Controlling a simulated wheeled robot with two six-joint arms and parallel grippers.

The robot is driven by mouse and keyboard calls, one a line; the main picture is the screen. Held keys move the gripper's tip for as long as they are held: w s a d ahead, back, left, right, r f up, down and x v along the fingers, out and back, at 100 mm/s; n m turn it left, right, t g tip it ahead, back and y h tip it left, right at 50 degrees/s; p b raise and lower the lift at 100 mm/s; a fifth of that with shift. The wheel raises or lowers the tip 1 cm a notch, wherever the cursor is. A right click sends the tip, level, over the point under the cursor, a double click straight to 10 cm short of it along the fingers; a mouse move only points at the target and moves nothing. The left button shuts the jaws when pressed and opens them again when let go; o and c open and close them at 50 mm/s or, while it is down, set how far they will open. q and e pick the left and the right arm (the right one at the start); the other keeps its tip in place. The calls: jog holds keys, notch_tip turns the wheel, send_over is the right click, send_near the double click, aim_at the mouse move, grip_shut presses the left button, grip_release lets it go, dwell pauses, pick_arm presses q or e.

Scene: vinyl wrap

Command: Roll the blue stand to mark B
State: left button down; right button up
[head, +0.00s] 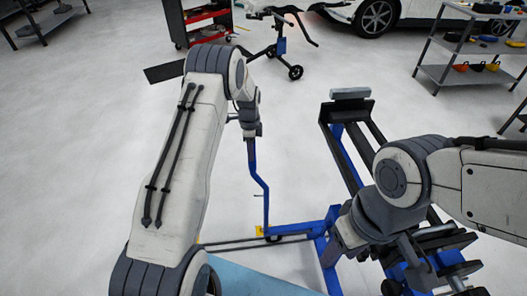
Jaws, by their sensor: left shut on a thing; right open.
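The blue stand (332,251) is close in front of me, with a blue base and a thin bent blue post (263,190) rising on its left. Dark rails with a pale block on top slope up on its right. My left gripper (251,136) is shut on the top of the thin post. My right gripper (408,250) is low over the right part of the stand, open; its fingertips are hard to make out against the dark parts. Its contact with the stand cannot be told. No readable mark B shows.
A light-blue flat panel (255,281) lies at the bottom. A second wheeled stand (281,46), a red tool cart (207,22) and a white car (375,17) are at the back. Grey shelving (462,50) stands back right. A dark mat (165,73) lies on otherwise clear pale floor.

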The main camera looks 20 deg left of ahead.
pick_arm(q)
jog(key=shift+s+d+f, duration=0.1)
jog(key=shift+d, duration=0.4)
jog(key=shift+w+d, duration=0.2)
jog(key=shift+d, duration=0.2)
jog(key=c, duration=0.7)
grip_release()
jog(key=shift+d, duration=0.2)
jog(key=shift+o, duration=1)
jog(key=shift+w, duration=0.1)
jog(key=shift+a, duration=0.4)
notch_tip(320, 180, up, 9)
jog(key=shift+r+b, duration=0.15)
jog(key=shift+b, duration=0.25)
jog(key=shift+d+r, duration=0.1)
jog(key=shift+r, duration=0.65)
pick_arm(e)
jog(key=shift+w+d+f, duration=0.2)
jog(key=shift+d+f, duration=0.1)
jog(key=shift+f, duration=0.2)
